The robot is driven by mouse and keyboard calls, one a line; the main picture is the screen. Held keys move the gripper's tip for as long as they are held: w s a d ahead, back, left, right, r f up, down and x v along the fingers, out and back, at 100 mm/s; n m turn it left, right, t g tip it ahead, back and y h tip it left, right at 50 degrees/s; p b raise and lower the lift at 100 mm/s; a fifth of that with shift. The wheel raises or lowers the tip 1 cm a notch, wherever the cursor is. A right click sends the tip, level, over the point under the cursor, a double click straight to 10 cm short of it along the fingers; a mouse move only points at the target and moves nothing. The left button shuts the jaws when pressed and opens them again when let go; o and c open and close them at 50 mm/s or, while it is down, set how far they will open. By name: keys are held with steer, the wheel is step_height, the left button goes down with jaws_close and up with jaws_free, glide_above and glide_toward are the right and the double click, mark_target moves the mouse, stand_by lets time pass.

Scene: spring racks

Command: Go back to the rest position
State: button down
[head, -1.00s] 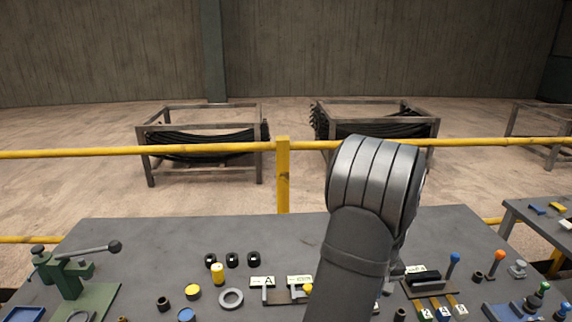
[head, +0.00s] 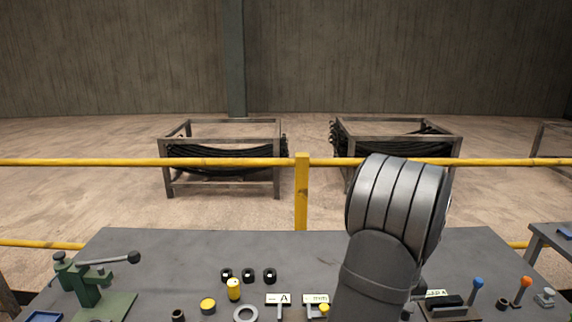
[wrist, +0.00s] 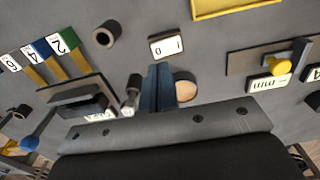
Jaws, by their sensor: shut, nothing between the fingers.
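My gripper (wrist: 160,88) shows in the wrist view as narrow blue fingers, shut together with nothing between them. It points down over the grey bench top (wrist: 215,65). A round tan piece (wrist: 186,86) lies just right of the fingers, and a dark cylinder with a pale end (wrist: 131,95) is just left of them. I cannot tell whether the fingers touch either. In the head view my grey arm rises over the right half of the bench and hides the gripper.
A green lever press (head: 88,285) stands at the bench's left. Black rings (head: 248,275), a yellow cylinder (head: 233,289) and a grey ring (head: 245,314) lie mid-bench. Blue and orange knobbed levers (head: 478,284) stand at right. A yellow rail (head: 130,162) runs behind; the back bench is clear.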

step_height(320, 180, up, 2)
steer(key=shift+r, duration=0.1)
steer(key=shift+a, duration=0.1)
step_height(320, 180, down, 6)
steer(key=shift+r, duration=0.2)
steer(key=shift+f, duration=0.25)
step_height(320, 180, up, 16)
steer(key=f, duration=0.1)
step_height(320, 180, down, 8)
steer(key=shift+a, duration=0.4)
